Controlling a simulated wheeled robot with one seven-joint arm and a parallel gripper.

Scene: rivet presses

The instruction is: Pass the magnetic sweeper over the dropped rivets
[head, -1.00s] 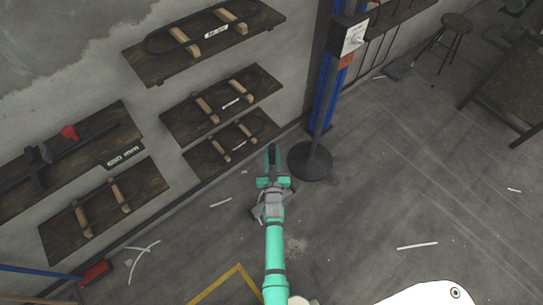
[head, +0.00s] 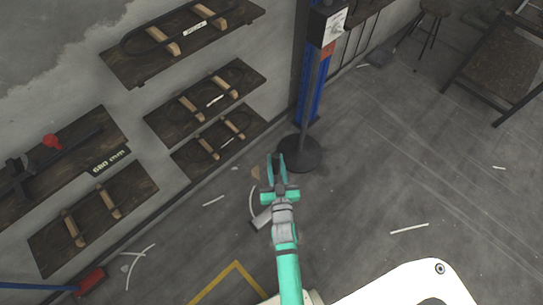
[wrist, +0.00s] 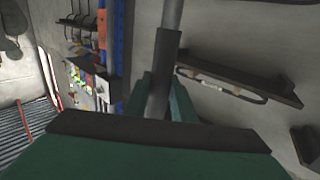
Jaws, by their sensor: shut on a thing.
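My gripper (head: 277,166) is at the end of my teal arm, low in front of the wall, just left of the black round base of a stand. Its teal fingers are shut on the dark grip of a rod, the handle of the magnetic sweeper (wrist: 160,84). In the wrist view the thinner grey rod runs on from the grip to the top edge. A grey block (head: 262,218) shows beside my wrist in the head view; it may be the sweeper's head, partly hidden by my arm. I cannot make out the dropped rivets.
The stand (head: 299,153) carries a box beside a blue post. Dark wall shelves (head: 205,102) with wooden pegs are at left. A red broom head (head: 90,282), pale strips (head: 409,229) and a yellow floor line (head: 236,264) are on the floor. A workbench (head: 490,75) stands at right; open floor lies between.

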